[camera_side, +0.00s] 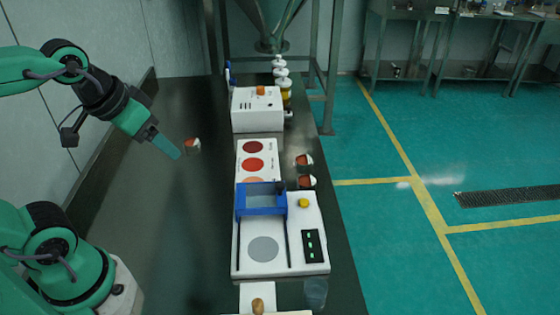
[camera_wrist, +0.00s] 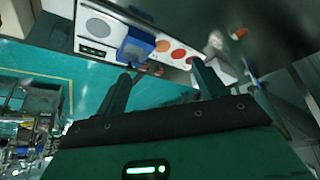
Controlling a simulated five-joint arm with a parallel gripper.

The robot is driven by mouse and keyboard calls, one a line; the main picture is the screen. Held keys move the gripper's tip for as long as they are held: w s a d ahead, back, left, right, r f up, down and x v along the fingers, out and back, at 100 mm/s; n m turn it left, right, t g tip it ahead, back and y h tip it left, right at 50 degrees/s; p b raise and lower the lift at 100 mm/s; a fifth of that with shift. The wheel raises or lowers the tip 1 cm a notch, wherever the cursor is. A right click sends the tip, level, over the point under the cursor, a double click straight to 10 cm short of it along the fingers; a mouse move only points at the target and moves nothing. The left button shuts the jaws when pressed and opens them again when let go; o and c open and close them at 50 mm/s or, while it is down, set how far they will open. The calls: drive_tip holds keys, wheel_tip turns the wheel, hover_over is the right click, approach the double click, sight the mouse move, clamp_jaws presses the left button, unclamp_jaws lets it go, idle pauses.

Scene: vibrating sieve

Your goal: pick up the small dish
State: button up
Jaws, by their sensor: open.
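A small dish (camera_side: 192,145) with a white rim and reddish-brown contents sits alone on the dark bench, left of the white equipment. Two similar dishes (camera_side: 304,161) (camera_side: 307,181) stand close together right of the white panel. My gripper (camera_side: 172,151) hangs in the air just left of the lone dish in the side view, tilted down to the right. In the wrist view its two fingers (camera_wrist: 162,78) are spread apart with nothing between them. A small reddish dish (camera_wrist: 239,33) shows beyond the fingers at upper right.
A white panel with red discs (camera_side: 253,164) and a white machine with a blue frame (camera_side: 262,203) run along the bench's middle. A white box with an orange knob (camera_side: 256,109) stands behind them. A clear cup (camera_side: 315,294) is near the front. The bench's left side is mostly clear.

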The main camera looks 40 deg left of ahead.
drive_tip(key=w+d+r+n+g, duration=0.2)
drive_tip(key=w+n, duration=0.1)
drive_tip(key=w, duration=0.6)
drive_tip(key=n+g, duration=0.4)
drive_tip(key=n, duration=0.6)
hover_over(306, 184)
wheel_tip(306, 184, down, 19)
drive_tip(key=shift+f, duration=1.35)
drive_tip(key=shift+f, duration=2.6)
